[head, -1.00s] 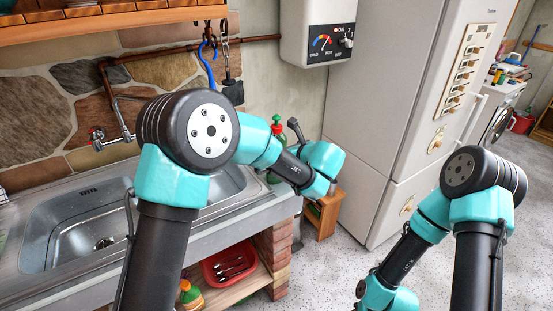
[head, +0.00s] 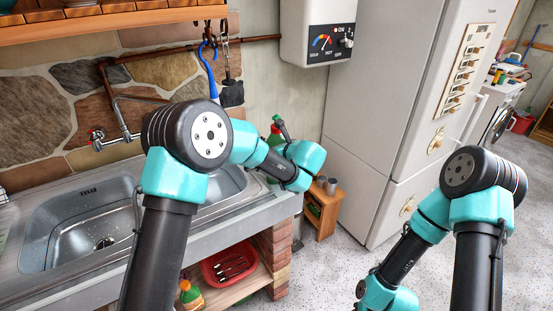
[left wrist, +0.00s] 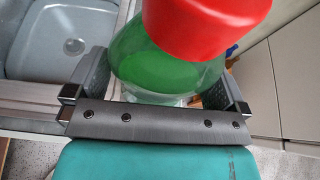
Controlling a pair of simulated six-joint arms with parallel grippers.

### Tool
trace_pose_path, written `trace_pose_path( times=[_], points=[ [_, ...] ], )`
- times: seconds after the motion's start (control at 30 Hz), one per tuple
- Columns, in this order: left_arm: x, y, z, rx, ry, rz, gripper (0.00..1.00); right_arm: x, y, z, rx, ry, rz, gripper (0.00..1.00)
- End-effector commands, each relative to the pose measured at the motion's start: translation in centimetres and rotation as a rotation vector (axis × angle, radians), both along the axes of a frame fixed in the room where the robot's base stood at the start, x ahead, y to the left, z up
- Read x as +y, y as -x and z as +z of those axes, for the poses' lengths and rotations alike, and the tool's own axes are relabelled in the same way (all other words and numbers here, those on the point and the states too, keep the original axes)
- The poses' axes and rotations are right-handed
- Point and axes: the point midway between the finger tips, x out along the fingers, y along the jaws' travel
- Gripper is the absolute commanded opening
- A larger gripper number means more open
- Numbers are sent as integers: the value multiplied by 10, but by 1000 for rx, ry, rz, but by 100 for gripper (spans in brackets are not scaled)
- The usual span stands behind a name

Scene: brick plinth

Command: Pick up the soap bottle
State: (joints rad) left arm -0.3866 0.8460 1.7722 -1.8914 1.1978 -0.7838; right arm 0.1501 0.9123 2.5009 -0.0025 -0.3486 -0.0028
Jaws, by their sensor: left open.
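The soap bottle (head: 274,136), green with a red cap, stands on the right end of the sink counter, partly hidden behind my left arm. In the left wrist view, the green bottle (left wrist: 160,72) and its large red cap fill the space between the fingers. My left gripper (head: 283,128) is at the bottle. It is open, with one finger on each side of the green body in the left wrist view (left wrist: 155,92). I cannot tell whether either finger touches it. My right arm shows at the lower right, but its gripper is out of frame.
The metal sink (head: 75,225) and tap (head: 110,135) lie to the left. A brick pillar (head: 275,255) and lower shelf with a red tray (head: 230,266) and another bottle (head: 190,295) are below. A wooden stool (head: 322,210) with metal cups stands before the fridge (head: 375,110).

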Motion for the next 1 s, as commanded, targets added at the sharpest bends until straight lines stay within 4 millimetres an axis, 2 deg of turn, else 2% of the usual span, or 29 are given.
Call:
trace_pose_path(
  times=[0.13, 0.57, 1.0],
  points=[
    [4, -5, -3, 0, 0, 0, 100, 0, 0, 0, 0, 0, 0, 43],
    [4, -5, -2, 0, 0, 0, 100, 0, 0, 0, 0, 0, 0, 43],
    [4, -5, -2, 0, 0, 0, 58, 0, 0, 0, 0, 0, 0, 43]
  ],
)
